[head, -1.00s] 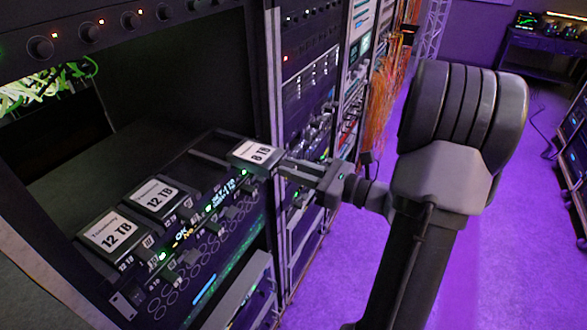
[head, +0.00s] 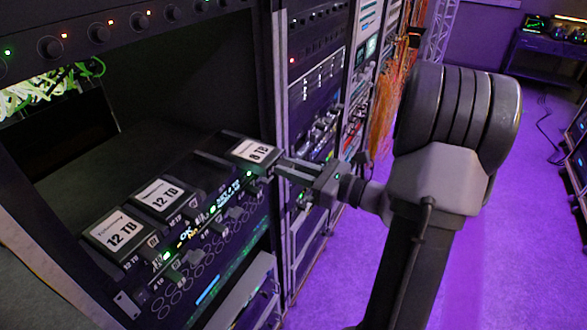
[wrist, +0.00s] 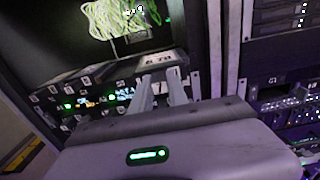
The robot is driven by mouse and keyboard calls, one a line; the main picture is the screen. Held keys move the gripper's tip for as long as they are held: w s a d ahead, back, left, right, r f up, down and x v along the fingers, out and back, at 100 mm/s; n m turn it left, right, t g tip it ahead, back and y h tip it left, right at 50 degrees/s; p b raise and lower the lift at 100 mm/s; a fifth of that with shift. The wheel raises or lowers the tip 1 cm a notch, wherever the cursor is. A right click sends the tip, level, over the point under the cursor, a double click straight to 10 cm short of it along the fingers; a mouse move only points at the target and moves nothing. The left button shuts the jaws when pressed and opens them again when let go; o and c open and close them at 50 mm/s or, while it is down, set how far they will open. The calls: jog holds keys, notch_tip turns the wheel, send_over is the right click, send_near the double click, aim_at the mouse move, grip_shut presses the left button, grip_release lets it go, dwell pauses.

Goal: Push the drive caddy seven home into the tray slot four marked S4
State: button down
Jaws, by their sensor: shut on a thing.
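The drive caddy with the white 8 TB label (head: 252,152) lies at the right end of the drive tray (head: 205,241), label up, partly inside the bay. My gripper (head: 281,168) is shut on the caddy's front end from the right. In the wrist view both fingers (wrist: 160,94) reach forward to the caddy (wrist: 160,58). Two caddies labelled 12 TB, a near one (head: 117,234) and a second one (head: 163,195), sit farther left in the tray. An open gap lies between the second one and the held caddy. I cannot read an S4 mark.
A rack post (head: 283,100) stands just right of the held caddy. A panel with knobs (head: 140,20) runs above the open bay. Green cables (head: 50,90) hang at the back. The purple floor (head: 330,290) is open at the right.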

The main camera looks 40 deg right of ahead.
aim_at(259, 158)
jog(key=shift+w+a, duration=0.15)
jog(key=shift+w, duration=0.3)
dwell(0.4)
jog(key=shift+x, duration=3.05)
jog(key=shift+w+a, duration=0.1)
jog(key=shift+w, duration=0.05)
jog(key=shift+w+a+p, duration=0.2)
jog(key=shift+w+p, duration=0.1)
jog(key=shift+w, duration=0.15)
jog(key=c, duration=1.2)
grip_release()
